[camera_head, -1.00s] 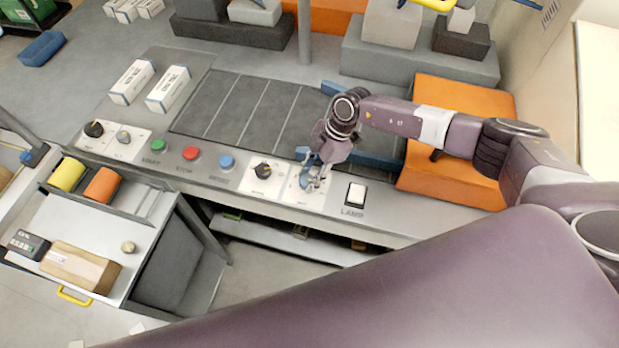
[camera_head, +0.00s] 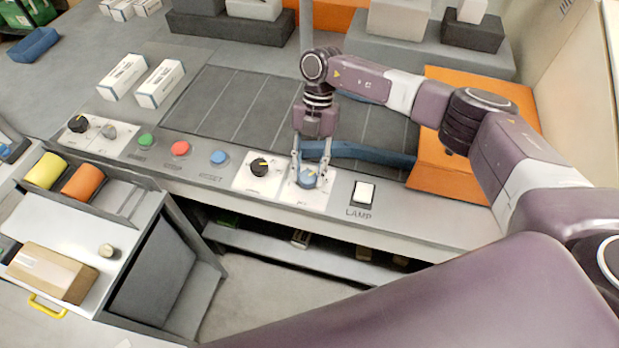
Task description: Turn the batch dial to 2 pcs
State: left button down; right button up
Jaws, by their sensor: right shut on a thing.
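My left gripper is not in view.
Green (camera_head: 146,140), red (camera_head: 180,149) and blue (camera_head: 218,157) buttons and a white lamp switch (camera_head: 364,192) line the panel. Behind the dial lies a blue bar (camera_head: 370,152). An orange block (camera_head: 445,165) stands at the right. Two white boxes (camera_head: 160,83) lie at the back left.

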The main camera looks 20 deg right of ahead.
jog(key=n+h+b, duration=0.1)
jog(key=n+b, duration=0.1)
jog(key=n+h+b, duration=0.1)
jog(key=n+b, duration=0.2)
jog(key=shift+w+a+f+n+g, duration=0.15)
jog(key=shift+f+n+g, duration=0.05)
jog(key=shift+n+g, duration=0.1)
jog(key=n+h+b, duration=0.1)
jog(key=n+b, duration=0.2)
jog(key=shift+a+n+h, duration=0.1)
jog(key=shift+n+h, duration=0.2)
jog(key=n+b, duration=0.1)
jog(key=n, duration=0.1)
jog(key=n+h+b, duration=0.1)
jog(key=n+b, duration=0.1)
jog(key=shift+a+r+n+t+h, duration=0.1)
jog(key=shift+n+t+h, duration=0.2)
jog(key=shift+t, duration=0.1)
jog(key=n+b, duration=0.1)
jog(key=n, duration=0.1)
jog(key=n+t+h+b, duration=0.1)
jog(key=n+b, duration=0.1)
jog(key=shift+s+r+n, duration=0.1)
jog(key=shift+s+n, duration=0.1)
jog(key=shift+n, duration=0.2)
jog(key=o, duration=1.2)
jog(key=shift+c, duration=0.2)
jog(key=shift+a+r, duration=0.1)
jog(key=shift+r, duration=0.05)
